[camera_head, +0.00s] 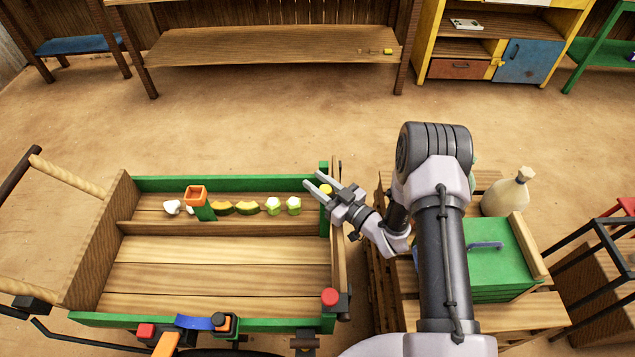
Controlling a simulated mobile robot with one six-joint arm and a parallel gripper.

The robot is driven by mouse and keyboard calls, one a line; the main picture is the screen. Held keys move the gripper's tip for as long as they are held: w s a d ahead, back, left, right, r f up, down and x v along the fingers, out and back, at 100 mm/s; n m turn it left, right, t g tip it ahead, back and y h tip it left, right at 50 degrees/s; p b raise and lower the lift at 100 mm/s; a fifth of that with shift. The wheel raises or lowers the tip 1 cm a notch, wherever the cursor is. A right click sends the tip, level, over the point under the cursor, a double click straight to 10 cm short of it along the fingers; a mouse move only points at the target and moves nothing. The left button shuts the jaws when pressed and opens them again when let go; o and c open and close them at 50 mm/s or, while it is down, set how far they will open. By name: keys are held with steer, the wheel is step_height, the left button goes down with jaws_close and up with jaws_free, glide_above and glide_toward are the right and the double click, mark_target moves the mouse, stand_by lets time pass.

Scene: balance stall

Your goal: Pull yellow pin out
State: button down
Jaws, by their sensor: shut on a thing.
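The yellow pin (326,189) shows as a small round yellow head at the top of the far right corner of the wooden cart (215,282). My gripper (313,179) reaches in from the right over that corner. Its two fingers lie on either side of the yellow head and are shut on it. The pin's shaft is hidden, so I cannot tell how deep it sits. A red pin (330,297) with a round head stands at the cart's near right corner.
In the cart's far trough lie several white, yellow and green pieces (248,208) and an orange-topped green block (196,198). The cart's main bed is bare. On the right, a green box (492,262) and a cream bottle (508,193) stand on a wooden surface.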

stand_by(0.3)
step_height(320, 180, up, 4)
steer(key=shift+r+p, duration=0.2)
steer(key=shift+p, duration=1.05)
steer(key=c, duration=1)
jaws_free()
steer(key=shift+r, duration=0.1)
